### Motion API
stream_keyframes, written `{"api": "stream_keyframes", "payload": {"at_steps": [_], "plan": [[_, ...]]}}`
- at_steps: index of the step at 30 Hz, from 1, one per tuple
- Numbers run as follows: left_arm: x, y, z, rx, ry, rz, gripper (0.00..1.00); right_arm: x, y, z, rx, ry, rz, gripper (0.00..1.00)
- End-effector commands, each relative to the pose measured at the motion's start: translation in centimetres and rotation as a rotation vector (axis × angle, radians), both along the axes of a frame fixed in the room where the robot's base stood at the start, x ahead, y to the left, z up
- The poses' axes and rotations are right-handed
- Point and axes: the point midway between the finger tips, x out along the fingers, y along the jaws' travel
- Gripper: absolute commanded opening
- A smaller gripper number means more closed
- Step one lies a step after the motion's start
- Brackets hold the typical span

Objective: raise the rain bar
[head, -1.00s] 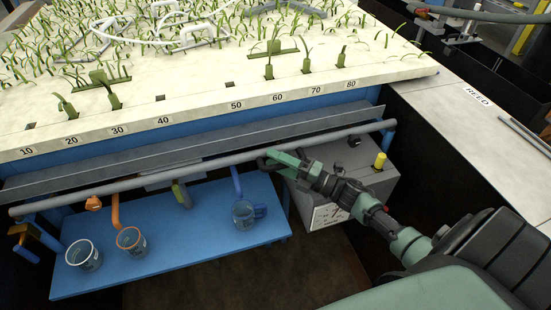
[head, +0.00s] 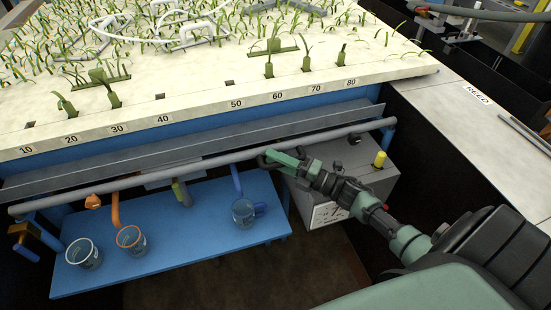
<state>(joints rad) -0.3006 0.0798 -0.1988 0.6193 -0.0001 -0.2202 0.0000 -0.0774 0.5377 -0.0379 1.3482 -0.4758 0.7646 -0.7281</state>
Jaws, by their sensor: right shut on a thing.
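A long grey tube that looks like the rain bar (head: 200,164) runs along the front of the flume, below a grey metal ledge. It slopes up in the picture from the left end to a blue bracket (head: 389,132) at the right. My right gripper (head: 268,160) is shut on the bar, right of its middle, with its arm coming in from the lower right. The dark fingertips are small, so their exact contact is hard to see. My left gripper is not in view.
A blue shelf (head: 180,262) below holds a white-rimmed cup (head: 84,254), an orange-rimmed cup (head: 131,240) and a blue cup (head: 244,212). A grey box with a yellow knob (head: 380,159) stands behind my right arm. The planted bed (head: 200,95) lies above.

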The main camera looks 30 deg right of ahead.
Motion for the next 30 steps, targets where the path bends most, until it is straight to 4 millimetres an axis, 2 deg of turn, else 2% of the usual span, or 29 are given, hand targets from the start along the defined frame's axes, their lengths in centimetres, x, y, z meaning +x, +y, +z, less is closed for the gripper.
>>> {"api": "stream_keyframes", "payload": {"at_steps": [30], "plan": [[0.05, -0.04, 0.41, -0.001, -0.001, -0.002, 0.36, 0.09, 0.06, 0.97, 0.003, -0.012, 0.003, 0.00]]}}
